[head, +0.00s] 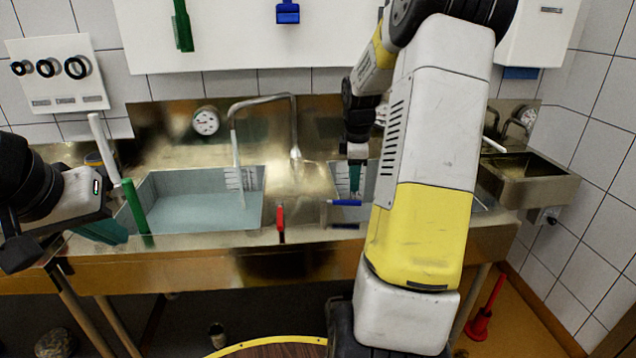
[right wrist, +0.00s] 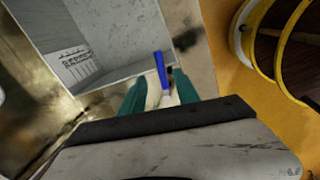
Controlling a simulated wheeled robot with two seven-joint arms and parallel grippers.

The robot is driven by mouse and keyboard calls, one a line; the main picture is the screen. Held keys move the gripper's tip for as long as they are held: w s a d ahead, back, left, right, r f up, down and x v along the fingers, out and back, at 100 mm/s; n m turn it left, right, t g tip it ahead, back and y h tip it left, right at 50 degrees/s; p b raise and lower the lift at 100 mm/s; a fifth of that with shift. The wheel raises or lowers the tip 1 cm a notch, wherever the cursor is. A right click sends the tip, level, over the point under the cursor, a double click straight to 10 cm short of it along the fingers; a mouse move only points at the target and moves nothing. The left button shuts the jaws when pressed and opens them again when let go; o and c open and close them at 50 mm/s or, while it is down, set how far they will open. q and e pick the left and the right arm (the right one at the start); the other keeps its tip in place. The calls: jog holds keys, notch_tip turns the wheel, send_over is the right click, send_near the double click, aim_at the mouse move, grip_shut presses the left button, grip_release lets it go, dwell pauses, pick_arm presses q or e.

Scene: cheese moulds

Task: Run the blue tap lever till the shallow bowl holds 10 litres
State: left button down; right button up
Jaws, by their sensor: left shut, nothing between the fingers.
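The blue tap lever (head: 346,203) lies sideways at the sink's front edge; in the right wrist view the blue lever (right wrist: 161,70) shows ahead of and between the teal fingertips. My right gripper (right wrist: 160,92) has its fingers apart; in the head view it (head: 356,180) points down near the lever. Contact cannot be told. The left bowl (head: 200,215) holds pale water beside a wall scale. The right bowl (head: 335,178), partly hidden by my right arm, also has a scale (right wrist: 82,65); its water level is unclear. Which is shallower is unclear. My left gripper (head: 112,230) is shut and empty.
A red lever (head: 280,222) stands on the front edge, left of the blue one. A green-handled tool (head: 137,210) leans by the left bowl. A small basin (head: 530,180) is at right.

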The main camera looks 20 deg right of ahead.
aim_at(352, 201)
jog(key=f, duration=0.2)
jog(key=w+f, duration=0.1)
jog(key=f, duration=0.4)
jog(key=shift+w+d+f, duration=0.2)
jog(key=shift+d+f, duration=0.1)
grip_shut()
dwell(1.2)
